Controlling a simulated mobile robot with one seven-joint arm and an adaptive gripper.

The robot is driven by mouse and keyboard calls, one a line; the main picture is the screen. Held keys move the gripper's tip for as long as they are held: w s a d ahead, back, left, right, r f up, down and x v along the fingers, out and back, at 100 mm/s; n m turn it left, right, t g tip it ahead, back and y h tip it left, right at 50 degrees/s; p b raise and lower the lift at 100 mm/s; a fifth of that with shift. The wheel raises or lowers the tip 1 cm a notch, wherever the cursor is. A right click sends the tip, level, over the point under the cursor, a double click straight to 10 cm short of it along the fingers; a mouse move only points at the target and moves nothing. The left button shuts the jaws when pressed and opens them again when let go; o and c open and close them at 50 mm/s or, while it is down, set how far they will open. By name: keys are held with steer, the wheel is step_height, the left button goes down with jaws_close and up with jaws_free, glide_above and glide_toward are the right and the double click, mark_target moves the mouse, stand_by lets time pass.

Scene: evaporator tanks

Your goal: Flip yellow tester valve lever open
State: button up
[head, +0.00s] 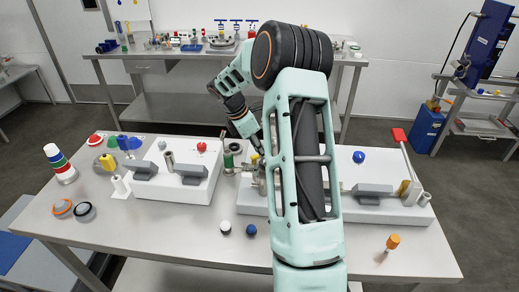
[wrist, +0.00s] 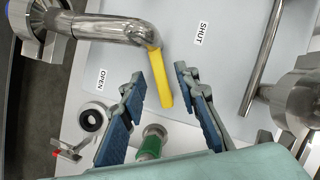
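The yellow tester valve lever (wrist: 160,78) hangs from the end of a bent steel pipe (wrist: 115,29) in the wrist view. It points toward the bottom of the picture, between an OPEN label (wrist: 101,80) on the left and a SHUT label (wrist: 201,33) on the right. My gripper (wrist: 160,75) is open, its blue-padded fingers on either side of the lever. Gaps show between the lever and both fingers. In the head view my arm hides much of the valve area, and the lever is too small to make out surely.
A green-banded fitting (wrist: 151,142) and a black-and-white ring (wrist: 92,120) sit close to the left finger. A steel rod (wrist: 262,60) is at right. In the head view, white blocks with fittings stand on the steel table (head: 150,235); its front is mostly clear.

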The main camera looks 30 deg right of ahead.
steer(key=shift+c, duration=0.3)
jaws_close()
steer(key=shift+n, duration=0.4)
steer(key=shift+w+r+n+t+p, duration=0.1)
steer(key=shift+w+n+t+p, duration=0.1)
steer(key=shift+n+t+p, duration=0.5)
steer(key=n, duration=0.1)
steer(key=n+p, duration=0.1)
steer(key=n, duration=0.1)
steer(key=n+t+p, duration=0.1)
steer(key=shift+w+a+y, duration=0.1)
steer(key=shift+w+y, duration=0.2)
steer(key=n, duration=0.1)
steer(key=n+p, duration=0.1)
steer(key=n+t, duration=0.1)
steer(key=shift+w+a+n+y, duration=0.15)
steer(key=shift+w+n+y, duration=0.15)
steer(key=shift+y, duration=0.1)
steer(key=shift+w+a+f+n+t+y, duration=0.1)
steer(key=shift+n+t+y, duration=0.05)
steer(key=shift+n, duration=0.4)
steer(key=shift+a+f+n+t+y, duration=0.1)
steer(key=shift+n+t+y, duration=0.05)
steer(key=shift+n, duration=0.4)
